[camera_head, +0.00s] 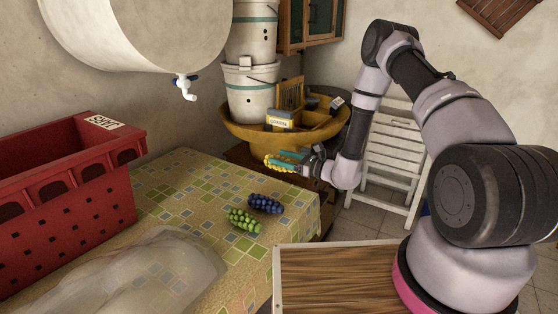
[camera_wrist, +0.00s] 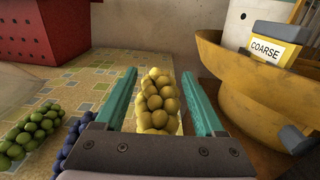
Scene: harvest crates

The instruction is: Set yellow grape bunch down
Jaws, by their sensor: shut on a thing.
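The yellow grape bunch (camera_wrist: 158,100) is between the two teal fingers of my gripper (camera_wrist: 160,102) in the wrist view. In the head view the yellow bunch (camera_head: 281,163) shows at the tip of my gripper (camera_head: 289,158), above the far right part of the table. My gripper is shut on it. A green grape bunch (camera_head: 245,220) and a dark blue grape bunch (camera_head: 265,204) lie side by side on the patterned tablecloth (camera_head: 190,185). Both show at the lower left of the wrist view, the blue one partly hidden by my gripper.
A red crate (camera_head: 65,205) stands on the table's left. A crumpled clear plastic sheet (camera_head: 150,270) lies at the front. A wide yellow basin (camera_head: 240,130) with a box labelled COARSE (camera_wrist: 270,45) stands beyond the table. The cloth behind the two bunches is clear.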

